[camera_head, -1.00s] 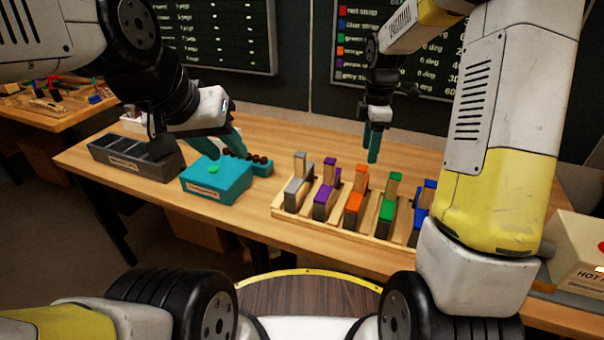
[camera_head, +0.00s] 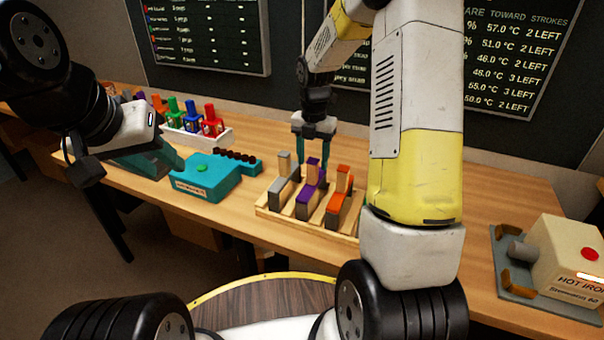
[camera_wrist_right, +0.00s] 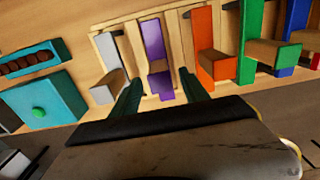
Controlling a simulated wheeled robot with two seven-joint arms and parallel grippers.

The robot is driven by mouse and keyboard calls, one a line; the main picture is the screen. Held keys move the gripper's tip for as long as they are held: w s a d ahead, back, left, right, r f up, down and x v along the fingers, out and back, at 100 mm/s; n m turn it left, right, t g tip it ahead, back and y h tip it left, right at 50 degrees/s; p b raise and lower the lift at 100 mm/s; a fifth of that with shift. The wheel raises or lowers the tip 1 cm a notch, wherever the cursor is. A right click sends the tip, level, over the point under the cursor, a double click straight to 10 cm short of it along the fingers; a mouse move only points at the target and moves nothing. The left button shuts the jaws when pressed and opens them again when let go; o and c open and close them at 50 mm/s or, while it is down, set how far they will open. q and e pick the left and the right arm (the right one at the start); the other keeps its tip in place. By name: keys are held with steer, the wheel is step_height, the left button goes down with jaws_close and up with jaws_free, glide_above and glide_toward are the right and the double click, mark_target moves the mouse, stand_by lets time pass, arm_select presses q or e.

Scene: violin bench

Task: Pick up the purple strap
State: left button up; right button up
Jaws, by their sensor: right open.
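The purple strap (camera_head: 306,200) stands in a slot of the wooden rack (camera_head: 262,208), between a grey strap (camera_head: 284,190) and an orange strap (camera_head: 335,208). My right gripper (camera_head: 313,160) is open and empty, pointing down just behind and above the purple strap. In the right wrist view the purple strap (camera_wrist_right: 154,48) lies between the lines of the two teal fingertips (camera_wrist_right: 160,90), with the grey strap (camera_wrist_right: 112,55) to its left. I cannot tell whether the fingers touch it. My left gripper (camera_head: 165,158) is left of the teal box; its fingers overlap, so its opening is unclear.
A teal box (camera_head: 205,180) with a green button sits left of the rack. A white tray (camera_head: 215,138) with several coloured stamps stands behind it. A hot iron station (camera_head: 565,262) is at the right. My right arm hides the rack's right part.

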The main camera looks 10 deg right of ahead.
steer(key=shift+f, duration=0.95)
steer(key=shift+c, duration=0.4)
jaws_close()
steer(key=shift+r, duration=0.1)
